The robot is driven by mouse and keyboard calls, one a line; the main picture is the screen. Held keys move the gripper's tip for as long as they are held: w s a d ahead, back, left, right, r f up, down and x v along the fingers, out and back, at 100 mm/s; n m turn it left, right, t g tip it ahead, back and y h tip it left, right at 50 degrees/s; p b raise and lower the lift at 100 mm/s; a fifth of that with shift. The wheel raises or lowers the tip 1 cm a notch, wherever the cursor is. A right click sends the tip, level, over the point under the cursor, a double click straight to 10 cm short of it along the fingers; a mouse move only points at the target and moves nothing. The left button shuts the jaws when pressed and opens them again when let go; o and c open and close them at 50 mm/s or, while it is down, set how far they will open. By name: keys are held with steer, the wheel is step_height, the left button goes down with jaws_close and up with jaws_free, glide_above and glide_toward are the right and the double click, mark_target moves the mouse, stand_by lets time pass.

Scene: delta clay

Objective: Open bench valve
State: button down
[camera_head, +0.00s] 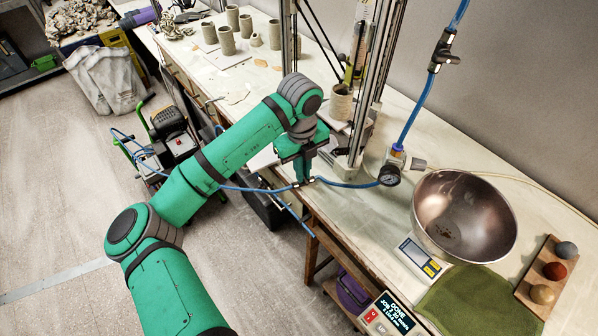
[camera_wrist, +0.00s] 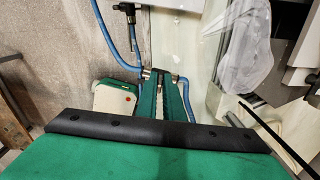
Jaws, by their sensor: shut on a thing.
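The bench valve (camera_head: 307,183) is a small fitting in the blue hose at the bench's front edge, largely hidden by my gripper (camera_head: 301,174). My gripper points down at it and is shut on it. In the wrist view, my green fingers (camera_wrist: 163,84) are close together at the valve (camera_wrist: 151,74), with blue hose on both sides. The valve's handle and its angle cannot be made out.
A pressure gauge (camera_head: 390,175) stands to the right along the hose. A second valve (camera_head: 443,55) hangs on the upper hose. A metal bowl (camera_head: 465,215), a small scale (camera_head: 419,259) and a green cloth (camera_head: 480,305) lie at right. A tall metal frame (camera_head: 372,95) stands behind my gripper.

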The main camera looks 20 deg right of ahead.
steer(key=n, duration=0.4)
steer(key=shift+a+h, duration=0.4)
steer(key=n, duration=0.3)
steer(key=shift+s+a+f+n+t+h, duration=0.1)
steer(key=shift+s+n+t+h, duration=0.2)
steer(key=shift+s+n+t, duration=0.1)
steer(key=n+t, duration=0.1)
steer(key=n, duration=0.4)
steer(key=shift+a, duration=0.2)
steer(key=shift+s+a+n+h, duration=0.1)
steer(key=shift+a+n+h, duration=0.25)
steer(key=shift+n, duration=0.55)
steer(key=shift+s+d+n+t, duration=0.15)
steer(key=shift+d+n+t, duration=0.15)
steer(key=shift+n, duration=0.1)
steer(key=shift+s+d+f+n, duration=0.1)
steer(key=shift+s+d+n, duration=0.15)
steer(key=shift+d+n, duration=0.15)
steer(key=shift+s+a, duration=0.1)
